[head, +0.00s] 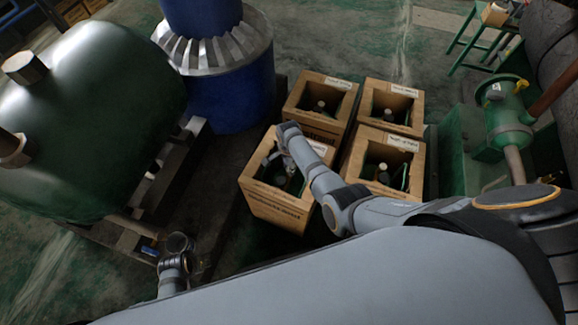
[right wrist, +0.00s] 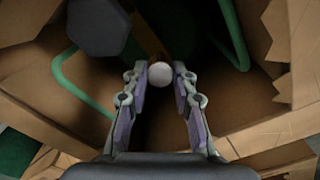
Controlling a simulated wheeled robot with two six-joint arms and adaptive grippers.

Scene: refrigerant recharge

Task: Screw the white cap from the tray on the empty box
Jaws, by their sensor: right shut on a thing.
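My right gripper (right wrist: 160,82) is shut on a small round white cap (right wrist: 160,72), which sits between the two fingertips in the right wrist view. In the head view my right arm reaches over the front-left cardboard box (head: 272,208), and the right gripper (head: 284,160) points down into its opening. Dark green parts show inside this box. In the right wrist view the box's torn cardboard flaps (right wrist: 285,45) surround the gripper. I cannot tell whether the cap touches anything below it. Part of my left arm shows at lower left in the head view; its fingers do not show.
Other open boxes stand close by, at the back left (head: 310,120), back right (head: 400,125) and front right (head: 352,160). In the right wrist view, a dark angular object (right wrist: 98,25) and a green rod (right wrist: 85,85) are near the fingers. A green tank (head: 100,110) stands left.

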